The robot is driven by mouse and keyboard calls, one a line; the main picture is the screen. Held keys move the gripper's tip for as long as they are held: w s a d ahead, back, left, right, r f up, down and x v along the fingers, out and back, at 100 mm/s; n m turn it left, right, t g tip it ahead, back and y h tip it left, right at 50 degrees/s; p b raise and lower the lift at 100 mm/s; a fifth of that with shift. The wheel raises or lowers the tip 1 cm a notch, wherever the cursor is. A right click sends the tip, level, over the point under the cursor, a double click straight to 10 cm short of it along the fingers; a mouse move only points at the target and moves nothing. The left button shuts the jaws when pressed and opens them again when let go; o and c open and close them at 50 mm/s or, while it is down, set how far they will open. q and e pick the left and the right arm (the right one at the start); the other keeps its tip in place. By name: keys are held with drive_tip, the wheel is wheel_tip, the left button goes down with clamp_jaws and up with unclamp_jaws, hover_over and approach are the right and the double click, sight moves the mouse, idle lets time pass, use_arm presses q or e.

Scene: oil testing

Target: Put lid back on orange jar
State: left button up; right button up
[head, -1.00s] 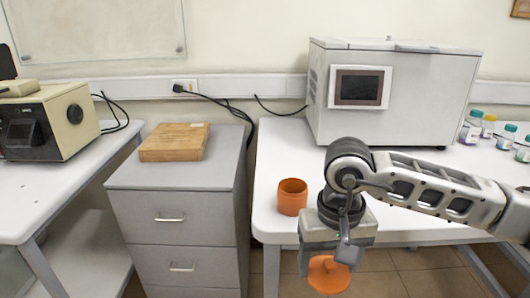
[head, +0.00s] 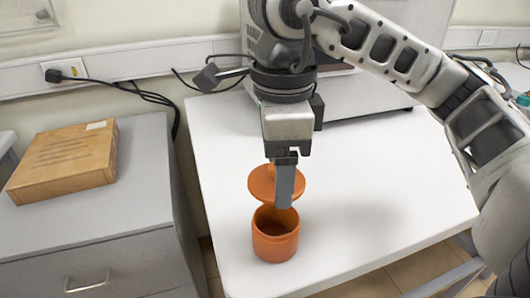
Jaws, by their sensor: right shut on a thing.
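The orange jar (head: 275,246) stands upright and open on the white table, near its front left part. My right gripper (head: 284,190) points down and is shut on the orange lid (head: 262,184). The lid is a flat disc, held roughly level just above and slightly behind the jar's mouth in the picture. A finger hides part of the lid and of the jar's rim. I cannot tell whether lid and rim touch. My left gripper is not in view.
The white table (head: 400,190) is clear to the right of the jar. A large grey-white machine (head: 375,100) stands behind my arm. A grey drawer cabinet (head: 135,225) with a wooden box (head: 65,160) stands at the left.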

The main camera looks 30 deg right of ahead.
drive_tip(key=shift+s+f+b, duration=0.25)
drive_tip(key=shift+f+b, duration=0.25)
drive_tip(key=shift+f, duration=0.25)
drive_tip(key=shift+f+b, duration=0.45)
drive_tip(key=shift+f, duration=0.3)
wheel_tip(320, 180, down, 3)
drive_tip(key=b, duration=0.2)
drive_tip(key=shift+w+b, duration=0.1)
drive_tip(key=shift+b, duration=0.25)
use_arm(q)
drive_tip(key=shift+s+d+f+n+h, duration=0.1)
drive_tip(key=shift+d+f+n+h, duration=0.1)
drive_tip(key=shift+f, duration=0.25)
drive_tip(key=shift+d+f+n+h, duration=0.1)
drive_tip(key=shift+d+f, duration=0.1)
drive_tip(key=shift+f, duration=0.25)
use_arm(e)
drive_tip(key=shift+f, duration=0.2)
use_arm(q)
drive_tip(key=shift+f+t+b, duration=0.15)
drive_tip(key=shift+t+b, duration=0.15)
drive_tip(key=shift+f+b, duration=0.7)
drive_tip(key=shift+b, duration=0.05)
use_arm(e)
drive_tip(key=shift+f, duration=0.15)
drive_tip(key=o, duration=1.1)
